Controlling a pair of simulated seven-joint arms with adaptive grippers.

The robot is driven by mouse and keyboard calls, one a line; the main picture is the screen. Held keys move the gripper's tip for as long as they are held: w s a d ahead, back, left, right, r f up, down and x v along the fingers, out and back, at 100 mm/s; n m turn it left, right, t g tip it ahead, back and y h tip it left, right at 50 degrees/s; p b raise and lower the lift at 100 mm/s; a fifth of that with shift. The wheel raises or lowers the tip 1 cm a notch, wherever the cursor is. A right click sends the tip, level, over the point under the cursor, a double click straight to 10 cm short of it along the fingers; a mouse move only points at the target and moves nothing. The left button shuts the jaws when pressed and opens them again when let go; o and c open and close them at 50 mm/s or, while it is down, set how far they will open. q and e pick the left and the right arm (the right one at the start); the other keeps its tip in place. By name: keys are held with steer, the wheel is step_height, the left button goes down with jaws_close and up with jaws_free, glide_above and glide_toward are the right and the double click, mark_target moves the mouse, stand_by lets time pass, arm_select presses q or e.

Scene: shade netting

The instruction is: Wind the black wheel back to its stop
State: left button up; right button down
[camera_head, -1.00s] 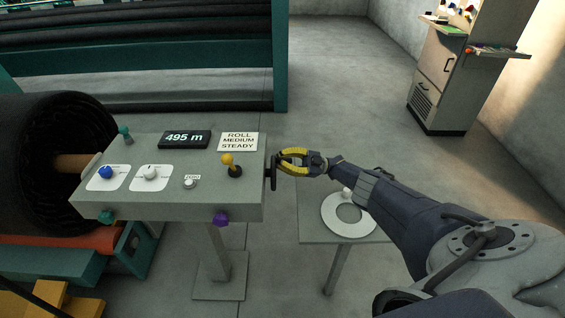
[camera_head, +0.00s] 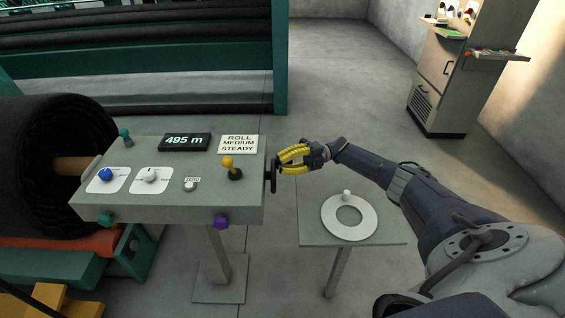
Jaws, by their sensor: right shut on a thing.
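The black wheel (camera_head: 273,178) is mounted on the right side of the grey control console (camera_head: 165,208). I see it nearly edge-on, so its turn position is hard to read. My right gripper (camera_head: 281,162), with yellow fingers, is at the wheel's right side and shut on it, near its upper part. The fingers hide some of the wheel. My right arm reaches in from the lower right. My left gripper is not in view.
The console carries a display (camera_head: 185,142) reading 495 m, a sign, a yellow-knobbed lever (camera_head: 228,163), and blue and white knobs. A side table (camera_head: 312,233) with a white ring (camera_head: 349,219) stands below my right arm. A large black roll (camera_head: 45,150) is at left.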

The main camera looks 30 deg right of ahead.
steer(key=shift+s+a+n+h, duration=0.3)
steer(key=shift+s+n+h, duration=0.2)
steer(key=shift+n, duration=0.6)
steer(key=shift+s+a+n+h, duration=0.3)
steer(key=shift+s+n+h, duration=0.15)
steer(key=shift+n, duration=0.65)
steer(key=c, duration=1.6)
jaws_free()
steer(key=shift+d, duration=0.1)
steer(key=d, duration=0.4)
steer(key=s+d, duration=0.1)
steer(key=d, duration=0.2)
steer(key=s+d+r, duration=0.1)
steer(key=d, duration=0.3)
steer(key=shift+d+r, duration=0.1)
steer(key=shift+d, duration=0.2)
